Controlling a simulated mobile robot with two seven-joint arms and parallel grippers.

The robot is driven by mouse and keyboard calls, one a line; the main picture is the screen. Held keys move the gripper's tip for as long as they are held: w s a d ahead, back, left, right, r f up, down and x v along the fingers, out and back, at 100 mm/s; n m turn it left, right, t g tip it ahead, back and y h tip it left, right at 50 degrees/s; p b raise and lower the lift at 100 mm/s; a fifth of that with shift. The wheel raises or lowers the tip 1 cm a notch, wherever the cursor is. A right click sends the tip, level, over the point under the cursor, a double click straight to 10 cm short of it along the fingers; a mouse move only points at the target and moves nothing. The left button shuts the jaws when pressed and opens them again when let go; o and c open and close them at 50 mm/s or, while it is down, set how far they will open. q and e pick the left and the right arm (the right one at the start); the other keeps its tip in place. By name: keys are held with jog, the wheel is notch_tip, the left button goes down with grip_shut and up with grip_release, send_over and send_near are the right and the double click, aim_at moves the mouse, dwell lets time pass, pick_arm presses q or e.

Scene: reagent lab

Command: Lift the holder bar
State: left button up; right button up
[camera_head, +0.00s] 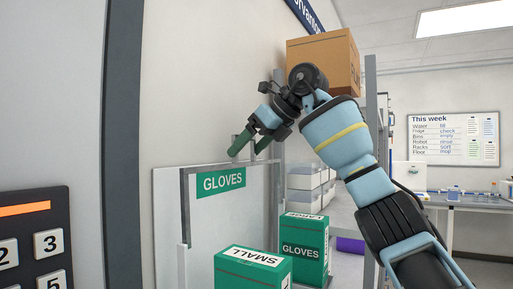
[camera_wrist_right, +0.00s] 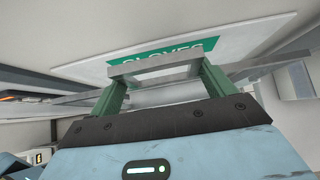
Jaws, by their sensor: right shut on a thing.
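The holder bar is the grey bar (camera_head: 205,168) along the top of the glove holder, in front of a white panel with a green GLOVES sign (camera_head: 221,181). My right gripper (camera_head: 246,151) comes down to it from the upper right, green fingers pointing down at the bar. In the right wrist view, a grey bar piece (camera_wrist_right: 155,69) spans between the two green fingers of the gripper (camera_wrist_right: 160,85). The right gripper is shut on the bar. I cannot tell whether the bar is raised. My left gripper is not in view.
Green SMALL (camera_head: 250,270) and LARGE (camera_head: 304,248) glove boxes stand below and in front of the holder. A cardboard box (camera_head: 325,60) sits high on a shelf behind my right arm. A dark keypad (camera_head: 35,240) is at the lower left.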

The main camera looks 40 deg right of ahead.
jog(key=shift+w+a+r, duration=0.1)
jog(key=shift+w+r, duration=0.15)
dwell(0.5)
jog(key=o, duration=1)
jog(key=shift+o, duration=0.4)
jog(key=shift+w+a+f, duration=0.1)
jog(key=shift+w+f, duration=0.15)
jog(key=shift+w, duration=0.25)
jog(key=v, duration=0.7)
jog(key=shift+s+r, duration=0.15)
jog(key=shift+r, duration=0.2)
jog(key=shift+f, duration=0.1)
